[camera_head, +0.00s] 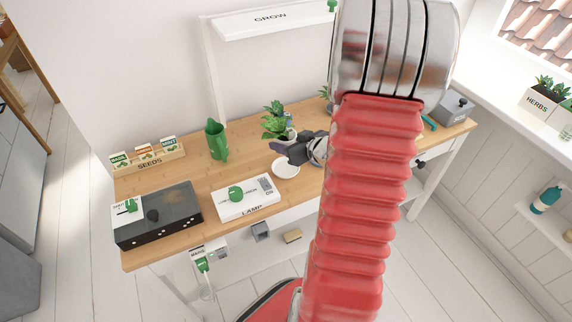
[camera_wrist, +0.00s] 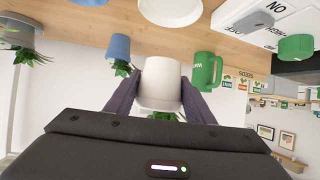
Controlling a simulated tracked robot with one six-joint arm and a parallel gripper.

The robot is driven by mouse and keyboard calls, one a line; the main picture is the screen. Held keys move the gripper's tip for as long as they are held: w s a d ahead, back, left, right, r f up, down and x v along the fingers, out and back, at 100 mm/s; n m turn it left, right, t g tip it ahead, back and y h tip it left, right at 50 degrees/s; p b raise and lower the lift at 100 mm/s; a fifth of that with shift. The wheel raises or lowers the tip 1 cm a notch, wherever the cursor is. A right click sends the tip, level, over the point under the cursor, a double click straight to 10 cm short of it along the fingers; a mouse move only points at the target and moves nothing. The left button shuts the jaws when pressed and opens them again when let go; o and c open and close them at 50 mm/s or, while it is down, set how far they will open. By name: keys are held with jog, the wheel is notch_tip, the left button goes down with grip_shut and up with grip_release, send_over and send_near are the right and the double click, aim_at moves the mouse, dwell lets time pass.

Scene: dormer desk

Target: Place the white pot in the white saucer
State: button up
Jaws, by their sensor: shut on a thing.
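The white pot (camera_wrist: 160,84) is held between the two dark fingers of my gripper (camera_wrist: 158,92) in the wrist view, which looks upside down. Green leaves show at the pot's far end. In the head view the white pot (camera_head: 291,134) is partly hidden by my gripper (camera_head: 287,150), with its leafy plant (camera_head: 276,126) showing. The white saucer (camera_head: 285,173) lies on the desk just in front of and below my gripper. It also shows at the top edge of the wrist view (camera_wrist: 170,10), apart from the pot.
A green watering can (camera_head: 216,140) stands left of the pot. The wrist view shows a blue pot (camera_wrist: 118,46) and a grey pot (camera_wrist: 18,32) nearby.

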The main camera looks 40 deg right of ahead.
send_over(286, 169)
jog(key=shift+f, duration=2.3)
jog(key=shift+f, duration=2.1)
jog(key=shift+f, duration=0.3)
